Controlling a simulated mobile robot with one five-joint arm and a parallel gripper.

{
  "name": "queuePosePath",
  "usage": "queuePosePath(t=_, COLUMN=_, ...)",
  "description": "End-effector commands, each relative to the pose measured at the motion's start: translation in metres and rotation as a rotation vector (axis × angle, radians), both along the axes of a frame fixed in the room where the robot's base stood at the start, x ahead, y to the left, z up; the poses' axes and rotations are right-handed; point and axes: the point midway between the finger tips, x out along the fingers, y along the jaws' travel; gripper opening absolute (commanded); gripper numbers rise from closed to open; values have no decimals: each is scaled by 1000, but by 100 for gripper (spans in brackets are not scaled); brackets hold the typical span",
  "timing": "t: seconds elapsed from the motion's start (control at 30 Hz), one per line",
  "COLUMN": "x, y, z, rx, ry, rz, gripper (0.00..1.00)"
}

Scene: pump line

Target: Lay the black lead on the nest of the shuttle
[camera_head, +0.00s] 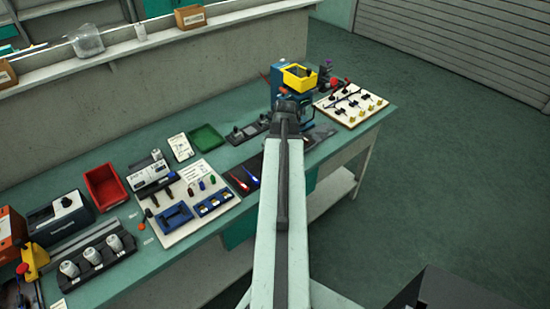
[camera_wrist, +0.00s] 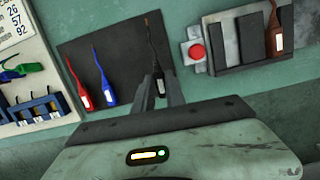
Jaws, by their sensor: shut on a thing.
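The black lead (camera_wrist: 153,50) shows in the wrist view, upright in the picture, with a white label near its lower end. My gripper (camera_wrist: 164,88) is shut on that labelled end, over or near the dark mat (camera_wrist: 122,64). I cannot tell whether the lead touches the mat. A grey fixture with dark blocks and a slot (camera_wrist: 238,52), perhaps the shuttle with its nest, lies to the right, apart from my gripper. A brown-orange lead (camera_wrist: 277,40) sits in its right part. In the head view my arm hides the fingertips and the black lead.
A red lead (camera_wrist: 78,84) and a blue lead (camera_wrist: 105,75) lie on the mat, left of my gripper. A red button (camera_wrist: 197,52) stands at the fixture's left. A blue machine with a yellow top (camera_head: 298,78) and a white board (camera_head: 352,104) stand farther along the bench.

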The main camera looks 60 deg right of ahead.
Motion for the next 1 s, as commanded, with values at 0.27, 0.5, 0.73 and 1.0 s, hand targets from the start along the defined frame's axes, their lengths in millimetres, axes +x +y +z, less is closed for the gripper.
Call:
queuePosePath(t=0.27, x=0, y=0, z=19, rx=0, ry=0, rz=0, gripper=0)
queuePosePath(t=0.5, x=-1, y=0, z=33, rx=0, ry=0, rz=-1, gripper=0)
queuePosePath(t=0.73, x=-1, y=0, z=33, rx=0, ry=0, rz=-1, gripper=0)
queuePosePath(t=1.0, x=2, y=2, z=33, rx=0, ry=0, rz=4, gripper=0)
